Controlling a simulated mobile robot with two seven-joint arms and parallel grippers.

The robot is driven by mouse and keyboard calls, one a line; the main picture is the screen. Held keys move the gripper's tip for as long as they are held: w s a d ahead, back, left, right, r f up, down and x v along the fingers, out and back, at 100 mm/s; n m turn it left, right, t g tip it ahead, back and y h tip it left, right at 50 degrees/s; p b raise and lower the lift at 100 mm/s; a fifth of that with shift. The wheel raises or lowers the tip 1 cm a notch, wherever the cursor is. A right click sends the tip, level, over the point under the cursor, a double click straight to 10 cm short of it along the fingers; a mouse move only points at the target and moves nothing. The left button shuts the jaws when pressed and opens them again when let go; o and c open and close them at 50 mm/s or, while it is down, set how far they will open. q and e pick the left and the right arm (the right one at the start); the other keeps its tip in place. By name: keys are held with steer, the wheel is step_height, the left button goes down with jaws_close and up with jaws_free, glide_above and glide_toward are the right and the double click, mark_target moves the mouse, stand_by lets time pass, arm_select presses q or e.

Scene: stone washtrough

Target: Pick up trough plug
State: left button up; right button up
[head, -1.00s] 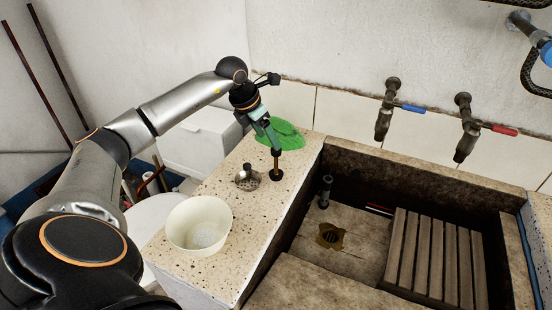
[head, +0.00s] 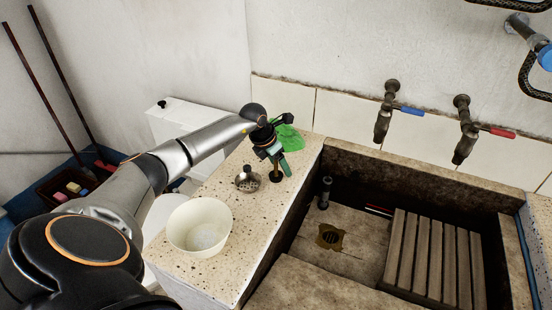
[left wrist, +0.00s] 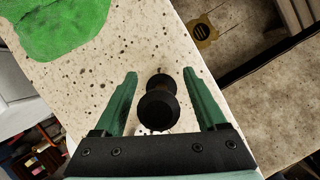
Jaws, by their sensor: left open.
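The trough plug (head: 275,177), with a dark round base and an upright brownish stem, stands on the speckled stone ledge left of the trough. My left gripper (head: 278,163) is open, down at the plug. In the left wrist view the plug (left wrist: 160,102) is seen from above with its black knob between the two green fingers of the gripper (left wrist: 163,85). Gaps show on both sides, so the fingers do not grip it. Part of the stem is hidden by the gripper in the head view. My right gripper is not in view.
A metal strainer (head: 247,182) stands just left of the plug. A cream bowl (head: 199,227) sits nearer on the ledge (head: 237,262). A green cloth (head: 290,140) lies behind the gripper. The trough holds a brass drain (head: 330,236) and a slatted wooden rack (head: 433,255).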

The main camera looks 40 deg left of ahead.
arm_select(q)
jaws_close()
stand_by(0.6)
steer(key=shift+r, duration=0.1)
